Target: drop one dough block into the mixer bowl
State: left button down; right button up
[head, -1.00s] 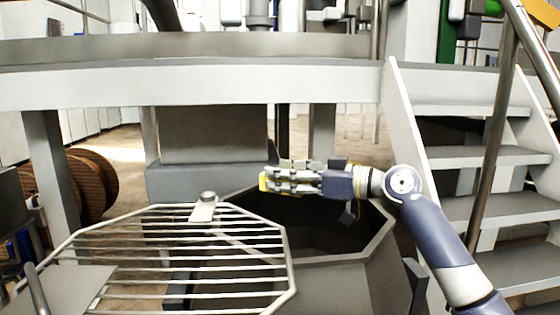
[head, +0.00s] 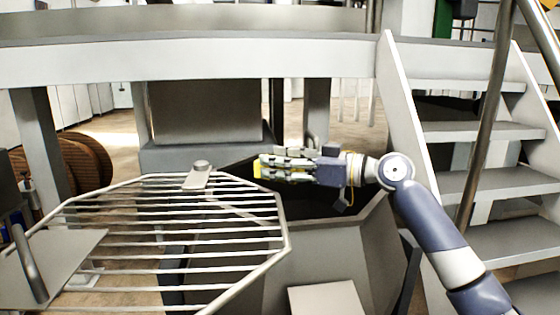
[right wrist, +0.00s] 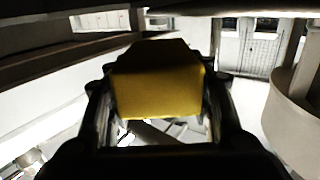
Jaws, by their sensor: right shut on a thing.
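My right gripper (head: 264,166) reaches in from the right in the head view and is shut on a yellow dough block (head: 258,170). Only the block's end shows past the fingers there. In the right wrist view the dough block (right wrist: 158,85) fills the space between both fingers. The mixer bowl (head: 330,240) is a grey, angular open vessel. The gripper is over its opening, near the far side. The bowl's inside is dark and partly hidden by the barred guard (head: 190,225) at its left. My left gripper is not in view.
A metal staircase (head: 475,130) with a handrail (head: 488,120) stands close on the right. A raised platform beam (head: 200,62) crosses behind the bowl. Brown reels (head: 80,165) stand at the far left. A grey plate (head: 50,265) lies at the near left.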

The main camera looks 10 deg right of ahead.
jog(key=o, duration=1.3)
notch_tip(320, 180, up, 10)
jog(key=shift+f, duration=0.1)
